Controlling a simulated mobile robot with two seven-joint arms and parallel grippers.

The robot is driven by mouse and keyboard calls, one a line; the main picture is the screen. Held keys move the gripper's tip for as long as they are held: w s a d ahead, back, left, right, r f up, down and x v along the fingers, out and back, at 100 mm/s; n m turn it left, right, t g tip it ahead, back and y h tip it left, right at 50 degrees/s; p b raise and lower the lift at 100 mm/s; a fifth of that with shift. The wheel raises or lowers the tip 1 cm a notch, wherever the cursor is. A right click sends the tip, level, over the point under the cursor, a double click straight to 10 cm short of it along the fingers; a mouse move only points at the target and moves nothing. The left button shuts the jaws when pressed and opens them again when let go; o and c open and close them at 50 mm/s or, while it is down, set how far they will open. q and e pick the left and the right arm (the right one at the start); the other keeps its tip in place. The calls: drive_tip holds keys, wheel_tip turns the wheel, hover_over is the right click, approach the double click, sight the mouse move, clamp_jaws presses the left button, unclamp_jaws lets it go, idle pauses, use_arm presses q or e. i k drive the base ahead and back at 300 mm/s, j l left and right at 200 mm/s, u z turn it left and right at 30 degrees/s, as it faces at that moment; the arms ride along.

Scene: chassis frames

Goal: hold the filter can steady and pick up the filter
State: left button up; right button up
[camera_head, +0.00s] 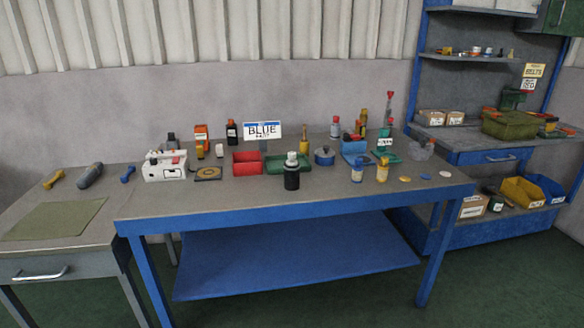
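A black cylindrical can (292,179) with a pale top piece (292,158) stands upright near the front middle of the blue-framed workbench (240,205). It looks like the filter can with the filter in its mouth, but the view is too small to be certain. Nothing touches it from the front. Neither of my grippers is in view.
A red bin (247,168) and a green tray (272,184) are close by the can. A white box (164,172) stands left. The bench's front strip is mostly clear.

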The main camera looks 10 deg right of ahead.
sight(291, 156)
drive_tip(key=i+l+u, duration=0.1)
drive_tip(key=i+l, duration=0.2)
drive_tip(key=i+l+u, duration=0.1)
drive_tip(key=i+l, duration=0.2)
drive_tip(key=l, duration=0.15)
drive_tip(key=i+l+u, duration=0.15)
drive_tip(key=l, duration=0.3)
drive_tip(key=i, duration=0.1)
